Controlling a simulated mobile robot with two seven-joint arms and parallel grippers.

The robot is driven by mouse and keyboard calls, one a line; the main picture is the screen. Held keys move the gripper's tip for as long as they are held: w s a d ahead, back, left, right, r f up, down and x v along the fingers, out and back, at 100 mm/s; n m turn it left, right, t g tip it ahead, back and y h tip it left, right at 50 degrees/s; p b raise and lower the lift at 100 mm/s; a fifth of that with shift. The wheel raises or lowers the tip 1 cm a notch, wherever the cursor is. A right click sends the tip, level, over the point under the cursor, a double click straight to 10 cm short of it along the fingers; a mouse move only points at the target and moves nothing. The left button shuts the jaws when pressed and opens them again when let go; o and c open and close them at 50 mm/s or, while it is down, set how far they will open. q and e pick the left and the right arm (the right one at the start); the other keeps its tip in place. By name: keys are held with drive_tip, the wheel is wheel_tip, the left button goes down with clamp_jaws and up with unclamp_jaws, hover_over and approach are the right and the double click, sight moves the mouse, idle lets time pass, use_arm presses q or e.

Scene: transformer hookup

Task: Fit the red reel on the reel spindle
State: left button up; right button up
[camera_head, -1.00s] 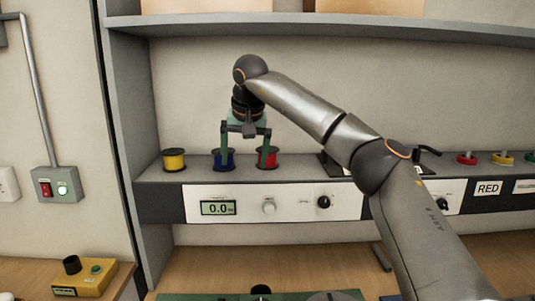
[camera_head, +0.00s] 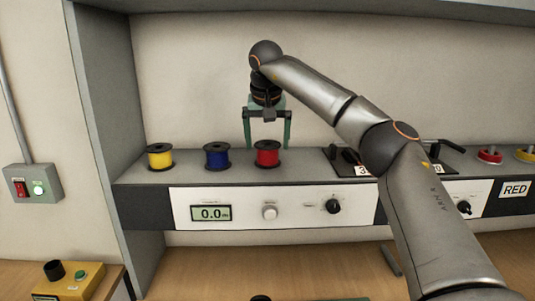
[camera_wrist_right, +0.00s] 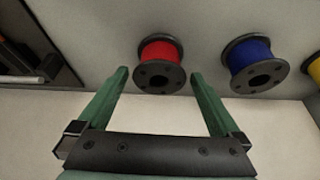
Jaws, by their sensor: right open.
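The red reel (camera_head: 267,153) stands upright on the grey shelf, the rightmost of three reels. My right gripper (camera_head: 268,143) is open, with its green fingers one on each side of the red reel and nothing held. In the right wrist view the red reel (camera_wrist_right: 161,62) sits between and just beyond the fingertips (camera_wrist_right: 159,73), with a gap on both sides. I cannot clearly make out the reel spindle. My left gripper is not in view.
A blue reel (camera_head: 217,155) and a yellow reel (camera_head: 160,156) stand to the left on the same shelf. A dark device (camera_head: 344,160) is to the right. A panel with a display (camera_head: 211,213) and knobs is below. A yellow box (camera_head: 68,281) sits at lower left.

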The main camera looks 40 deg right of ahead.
drive_tip(key=x, duration=0.3)
drive_tip(key=shift+w+d+f, duration=0.1)
drive_tip(key=shift+d+f, duration=0.05)
drive_tip(key=shift+f, duration=0.05)
drive_tip(key=shift+r, duration=0.1)
clamp_jaws()
idle(0.6)
